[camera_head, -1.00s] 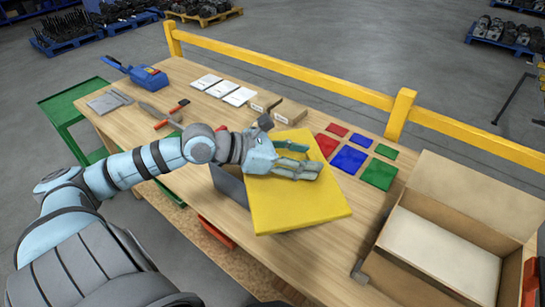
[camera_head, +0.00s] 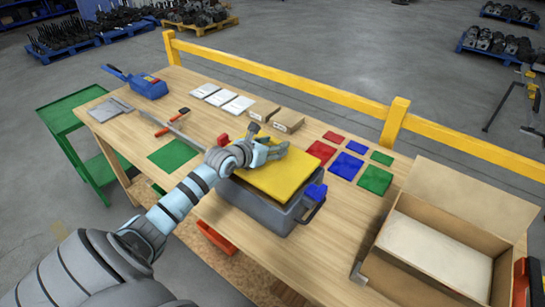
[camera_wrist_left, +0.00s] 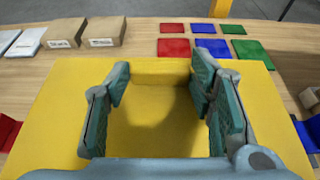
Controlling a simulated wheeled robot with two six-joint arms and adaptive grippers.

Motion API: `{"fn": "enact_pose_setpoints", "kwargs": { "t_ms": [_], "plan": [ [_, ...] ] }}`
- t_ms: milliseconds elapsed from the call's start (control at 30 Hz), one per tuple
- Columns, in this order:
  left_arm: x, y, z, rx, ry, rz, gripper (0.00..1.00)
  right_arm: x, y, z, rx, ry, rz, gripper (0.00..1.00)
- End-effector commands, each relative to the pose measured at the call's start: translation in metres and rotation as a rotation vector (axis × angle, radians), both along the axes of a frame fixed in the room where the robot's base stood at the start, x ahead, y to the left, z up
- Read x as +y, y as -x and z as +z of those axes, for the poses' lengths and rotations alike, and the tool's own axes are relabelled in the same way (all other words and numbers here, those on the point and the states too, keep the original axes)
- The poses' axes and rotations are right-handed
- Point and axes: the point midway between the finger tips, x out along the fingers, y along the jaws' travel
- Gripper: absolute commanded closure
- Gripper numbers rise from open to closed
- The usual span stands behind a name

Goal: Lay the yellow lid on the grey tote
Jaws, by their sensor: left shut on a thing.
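The yellow lid (camera_head: 275,182) lies flat over the top of the grey tote (camera_head: 258,207), roughly lined up with it; I cannot tell whether it fully touches the rim. The tote has a red clip (camera_head: 223,140) at its left end and a blue clip (camera_head: 315,191) at its right end. My left gripper (camera_head: 278,151) is over the back part of the lid and shut on it. In the left wrist view the fingers (camera_wrist_left: 160,105) stand either side of a yellow raised part, and the lid (camera_wrist_left: 60,110) hides most of the tote. My right gripper is not in view.
An open cardboard box (camera_head: 440,235) stands at the right. Red, blue and green squares (camera_head: 347,165) lie behind the tote. Two small cartons (camera_head: 287,121) stand behind the gripper. A green mat (camera_head: 173,154) and tools lie left. A yellow rail (camera_head: 290,81) runs along the back edge.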

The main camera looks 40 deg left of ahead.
Motion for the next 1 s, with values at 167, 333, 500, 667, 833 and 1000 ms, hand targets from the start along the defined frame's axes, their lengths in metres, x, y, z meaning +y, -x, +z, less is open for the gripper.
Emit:
{"fn": "enact_pose_setpoints", "kwargs": {
  "t_ms": [167,333,500,667,833,1000],
  "plan": [
    [0.000,0.000,-0.034,0.001,0.002,0.001,0.89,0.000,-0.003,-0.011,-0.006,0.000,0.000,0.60],
    [0.000,0.000,-0.048,-0.003,-0.001,0.000,0.89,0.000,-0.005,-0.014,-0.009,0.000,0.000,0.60],
    [0.000,0.000,-0.047,-0.002,-0.002,-0.001,0.89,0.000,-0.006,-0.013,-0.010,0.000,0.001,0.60],
    [0.000,0.000,-0.049,-0.001,-0.002,-0.001,0.38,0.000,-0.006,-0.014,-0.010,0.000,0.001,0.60],
    [0.000,0.000,-0.048,-0.001,-0.001,-0.001,0.30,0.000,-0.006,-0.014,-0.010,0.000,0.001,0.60],
    [0.000,0.000,-0.047,-0.001,-0.001,-0.001,0.30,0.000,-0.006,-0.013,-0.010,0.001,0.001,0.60]
  ]
}}
